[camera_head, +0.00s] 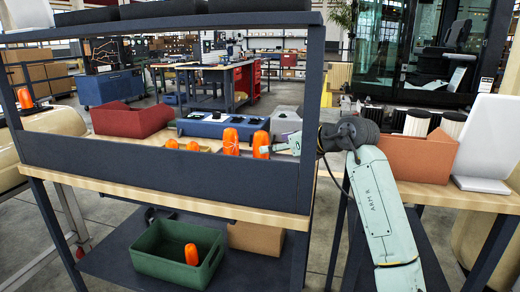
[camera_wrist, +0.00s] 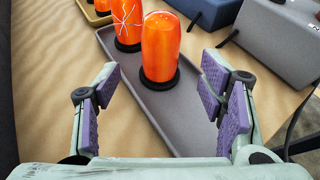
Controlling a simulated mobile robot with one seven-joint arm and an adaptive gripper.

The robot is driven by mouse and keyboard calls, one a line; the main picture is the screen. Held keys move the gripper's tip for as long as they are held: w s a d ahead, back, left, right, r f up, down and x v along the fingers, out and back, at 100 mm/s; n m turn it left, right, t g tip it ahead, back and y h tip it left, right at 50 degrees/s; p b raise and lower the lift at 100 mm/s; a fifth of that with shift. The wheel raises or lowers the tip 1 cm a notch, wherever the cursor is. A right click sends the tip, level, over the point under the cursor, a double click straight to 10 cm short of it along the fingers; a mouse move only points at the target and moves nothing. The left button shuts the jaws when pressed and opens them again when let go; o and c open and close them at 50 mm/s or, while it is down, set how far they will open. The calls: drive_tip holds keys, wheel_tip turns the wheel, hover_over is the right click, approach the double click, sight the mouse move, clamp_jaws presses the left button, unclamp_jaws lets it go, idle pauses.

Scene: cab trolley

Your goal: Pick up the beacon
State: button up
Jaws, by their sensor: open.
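A plain orange beacon (camera_wrist: 161,45) with a black base stands upright on a long grey tray (camera_wrist: 190,125) in the wrist view. Another orange beacon (camera_wrist: 127,18) with pale crack-like lines stands just behind it to the left. In the head view the plain beacon (camera_head: 261,143) is left of my gripper (camera_head: 284,143), and the cracked beacon (camera_head: 231,141) is farther left. My gripper (camera_wrist: 160,80) is open and empty. Its purple-padded fingers are spread either side of the plain beacon, short of it, with no contact visible. The bench's front panel hides the beacons' bases in the head view.
A dark rail frame (camera_head: 160,165) fronts the bench. A red bin (camera_head: 130,119), a blue box (camera_head: 215,125) and a grey box (camera_head: 286,120) stand behind. An orange-brown bin (camera_head: 415,158) is on the right. A green crate (camera_head: 150,265) below holds another beacon (camera_head: 191,254).

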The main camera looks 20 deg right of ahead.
drive_tip(key=p+x, duration=0.1)
drive_tip(key=x, duration=0.7)
drive_tip(key=shift+d+p, duration=0.1)
drive_tip(key=shift+p, duration=0.2)
drive_tip(key=shift+c, duration=0.6)
drive_tip(key=c, duration=1.3)
